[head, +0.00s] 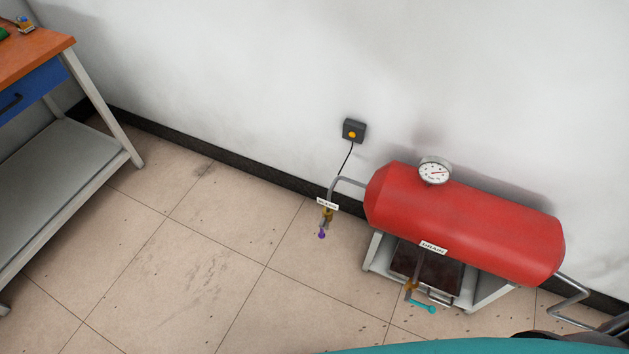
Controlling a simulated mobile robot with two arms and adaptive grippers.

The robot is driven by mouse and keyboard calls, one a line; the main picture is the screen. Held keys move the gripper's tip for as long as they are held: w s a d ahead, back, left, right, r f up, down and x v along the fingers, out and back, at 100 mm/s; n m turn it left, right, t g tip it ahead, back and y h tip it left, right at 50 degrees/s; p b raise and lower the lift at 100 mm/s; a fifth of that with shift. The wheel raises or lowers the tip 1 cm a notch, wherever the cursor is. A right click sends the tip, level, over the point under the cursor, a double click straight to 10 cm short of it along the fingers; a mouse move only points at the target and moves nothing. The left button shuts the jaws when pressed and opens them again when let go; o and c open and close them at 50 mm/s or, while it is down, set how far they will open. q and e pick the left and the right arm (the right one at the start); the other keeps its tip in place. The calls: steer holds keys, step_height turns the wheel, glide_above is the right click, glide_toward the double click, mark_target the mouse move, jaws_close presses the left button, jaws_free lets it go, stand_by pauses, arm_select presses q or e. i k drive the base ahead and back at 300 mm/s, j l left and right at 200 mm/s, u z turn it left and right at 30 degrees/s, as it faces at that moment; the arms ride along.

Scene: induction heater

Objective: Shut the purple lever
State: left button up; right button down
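The purple lever (321,234) is small and hangs below a brass valve (327,215) at the left end of a bent grey pipe (334,188). A small white label (327,204) sits on this pipe above the valve; its text is too small to read surely. The pipe comes out of the left end of a red horizontal tank (465,220). Neither of my grippers shows in the head view.
A teal lever (422,307) is on a second valve under the tank's "DRAIN" label (433,248). A round gauge (435,171) tops the tank. A wall box with a yellow button (353,131) is behind. A workbench (75,45) stands left; the floor between is clear.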

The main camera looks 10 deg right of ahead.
mark_target(321, 235)
steer(key=z, duration=1.05)
steer(key=k+j, duration=0.15)
steer(key=k, duration=0.2)
steer(key=k+j, duration=0.15)
steer(key=k, duration=0.2)
